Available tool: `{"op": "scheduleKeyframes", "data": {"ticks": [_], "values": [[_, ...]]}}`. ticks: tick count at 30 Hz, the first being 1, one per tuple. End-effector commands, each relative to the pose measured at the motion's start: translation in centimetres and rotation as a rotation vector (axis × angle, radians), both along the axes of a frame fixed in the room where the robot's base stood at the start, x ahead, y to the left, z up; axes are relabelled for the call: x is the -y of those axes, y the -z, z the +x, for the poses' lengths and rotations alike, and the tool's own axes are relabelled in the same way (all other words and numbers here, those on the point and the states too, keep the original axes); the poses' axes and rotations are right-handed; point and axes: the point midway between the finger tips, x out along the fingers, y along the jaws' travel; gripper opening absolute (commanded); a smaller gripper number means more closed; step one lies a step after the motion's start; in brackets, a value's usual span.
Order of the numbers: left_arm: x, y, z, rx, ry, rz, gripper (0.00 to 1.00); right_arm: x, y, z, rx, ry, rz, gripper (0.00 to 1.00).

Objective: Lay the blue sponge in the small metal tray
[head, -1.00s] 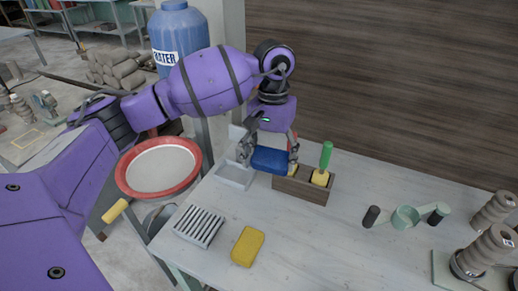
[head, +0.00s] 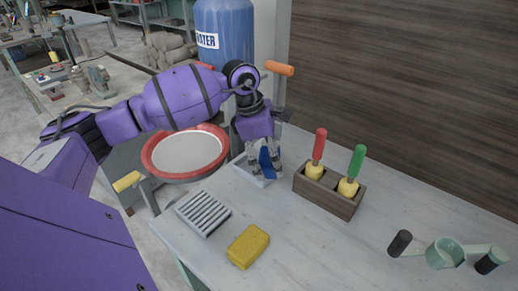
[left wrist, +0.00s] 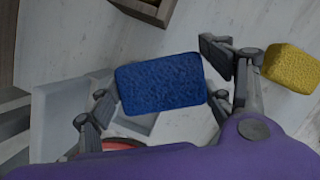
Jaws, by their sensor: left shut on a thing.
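The blue sponge (head: 267,161) is held between the fingers of my left gripper (head: 265,170). In the left wrist view the sponge (left wrist: 160,83) lies flat across between the two fingers (left wrist: 163,98). The small metal tray (head: 243,171) is on the table beneath the gripper. In the left wrist view the tray (left wrist: 48,118) shows below and to the left of the sponge, which covers part of it. I cannot tell whether the sponge touches the tray. My right gripper is not in view.
A wooden block (head: 330,196) with red- and green-handled tools stands right of the tray. A slatted rack (head: 203,213) and a yellow sponge (head: 248,246) lie nearer the front. A red-rimmed round pan (head: 185,153) is to the left. A green two-handled tool (head: 444,252) lies at the right.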

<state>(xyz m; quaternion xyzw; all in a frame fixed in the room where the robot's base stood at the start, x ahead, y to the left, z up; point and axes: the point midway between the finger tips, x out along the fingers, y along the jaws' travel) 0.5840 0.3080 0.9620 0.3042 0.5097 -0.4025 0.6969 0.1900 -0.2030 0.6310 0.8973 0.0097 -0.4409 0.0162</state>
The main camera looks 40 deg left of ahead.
Motion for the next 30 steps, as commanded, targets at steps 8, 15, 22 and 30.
{"op": "scheduleKeyframes", "data": {"ticks": [8, 15, 22, 30], "values": [[-4.0, 0.8, 1.3, 0.035, -0.556, -0.042, 0.53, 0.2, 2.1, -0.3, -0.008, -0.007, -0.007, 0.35], [-6.0, 0.2, 2.2, 0.071, -0.874, -0.062, 0.53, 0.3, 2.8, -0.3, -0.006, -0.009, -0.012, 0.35], [-6.5, -0.1, 2.5, 0.082, -0.977, -0.069, 0.53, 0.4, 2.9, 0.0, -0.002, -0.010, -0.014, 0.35], [-6.5, 1.1, 2.5, 0.080, -0.981, -0.069, 0.53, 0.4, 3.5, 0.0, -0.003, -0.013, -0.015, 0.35]]}}
